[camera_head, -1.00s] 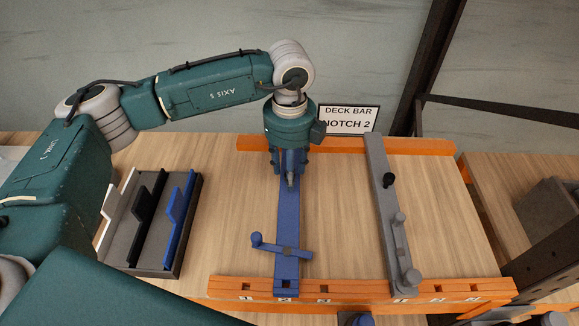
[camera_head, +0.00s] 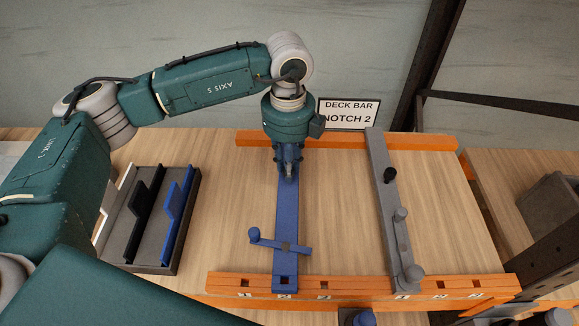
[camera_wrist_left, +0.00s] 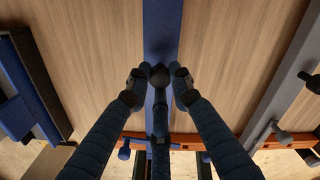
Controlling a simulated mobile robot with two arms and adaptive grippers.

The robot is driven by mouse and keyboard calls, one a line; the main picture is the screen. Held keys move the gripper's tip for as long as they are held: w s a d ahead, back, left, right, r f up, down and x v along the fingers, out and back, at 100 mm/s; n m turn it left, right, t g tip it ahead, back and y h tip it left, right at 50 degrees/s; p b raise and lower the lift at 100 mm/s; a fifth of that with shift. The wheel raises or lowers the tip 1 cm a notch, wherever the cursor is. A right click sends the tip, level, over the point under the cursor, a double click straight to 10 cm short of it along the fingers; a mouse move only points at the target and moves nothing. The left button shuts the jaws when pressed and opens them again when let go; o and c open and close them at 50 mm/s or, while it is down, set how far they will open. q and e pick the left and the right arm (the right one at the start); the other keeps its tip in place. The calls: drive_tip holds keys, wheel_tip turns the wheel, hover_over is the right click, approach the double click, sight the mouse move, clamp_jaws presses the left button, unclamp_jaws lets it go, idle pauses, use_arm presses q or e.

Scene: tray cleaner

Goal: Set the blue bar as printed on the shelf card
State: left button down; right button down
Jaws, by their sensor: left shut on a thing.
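The blue bar (camera_head: 287,215) lies front to back across the orange frame, its front end over the front rail at the left-hand mark 2. Whether it is seated in the notch I cannot tell. A blue lever (camera_head: 280,246) crosses the bar near its front. My left gripper (camera_head: 288,168) is above the back part of the bar, shut on the bar's knob; in the left wrist view the dark knob (camera_wrist_left: 160,75) sits between the fingertips. My right gripper is out of view.
A grey bar (camera_head: 383,165) with knobs spans the frame to the right. The orange front rail (camera_head: 350,284) carries numbered square notches. A dark tray (camera_head: 186,258) with black and blue profiled pieces stands at left. Bare wood lies between the bars.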

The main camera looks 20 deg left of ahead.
use_arm(q)
drive_tip(key=c, duration=1.5)
unclamp_jaws()
drive_tip(key=shift+c, duration=0.2)
wheel_tip(320, 180, up, 12)
